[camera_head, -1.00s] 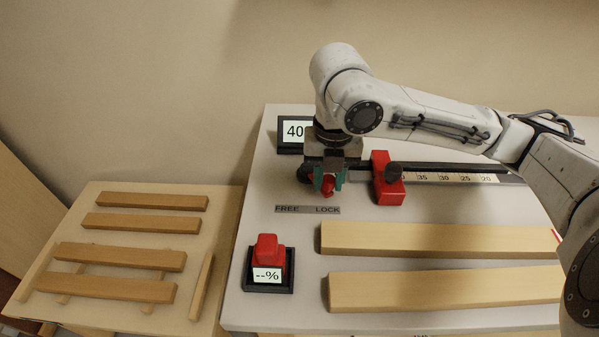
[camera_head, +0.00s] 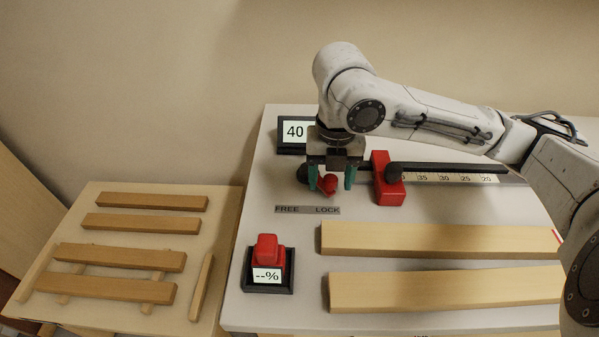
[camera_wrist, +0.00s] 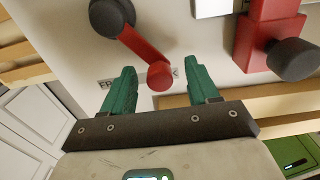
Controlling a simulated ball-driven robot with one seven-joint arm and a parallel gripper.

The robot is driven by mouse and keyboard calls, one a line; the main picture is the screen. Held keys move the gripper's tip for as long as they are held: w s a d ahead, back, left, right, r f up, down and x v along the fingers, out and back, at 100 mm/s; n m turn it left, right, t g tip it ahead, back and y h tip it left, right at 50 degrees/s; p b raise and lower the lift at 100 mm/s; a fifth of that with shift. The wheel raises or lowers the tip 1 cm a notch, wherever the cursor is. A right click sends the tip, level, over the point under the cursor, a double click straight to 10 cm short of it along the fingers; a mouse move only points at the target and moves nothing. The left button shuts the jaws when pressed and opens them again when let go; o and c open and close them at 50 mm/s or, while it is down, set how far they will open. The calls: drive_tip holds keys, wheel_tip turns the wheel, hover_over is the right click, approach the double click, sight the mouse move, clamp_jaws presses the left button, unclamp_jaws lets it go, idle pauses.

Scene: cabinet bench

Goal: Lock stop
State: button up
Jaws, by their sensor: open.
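The red lock lever (camera_wrist: 137,48) with its round red knob (camera_head: 329,183) turns on a dark pivot (camera_wrist: 110,15). Its knob end points toward the LOCK side of the FREE/LOCK label (camera_head: 307,210). My gripper (camera_head: 332,179) is open, its green fingers spread on either side of the knob with a gap to each. In the wrist view, the knob (camera_wrist: 160,75) shows between the fingertips. The red stop block (camera_head: 388,179) with a dark knob sits on the rail just right of my gripper, near the 35 mark.
A display (camera_head: 294,132) reads 40 behind my gripper. A red button (camera_head: 266,248) on a dark base, marked "--%", stands at the front left. Two wooden boards (camera_head: 440,240) lie on the bench in front of the rail. Several wooden slats (camera_head: 120,255) lie on the left table.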

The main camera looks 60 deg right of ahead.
wheel_tip(320, 180, up, 9)
drive_tip(key=p, duration=0.7)
drive_tip(key=shift+p, duration=0.35)
idle(0.4)
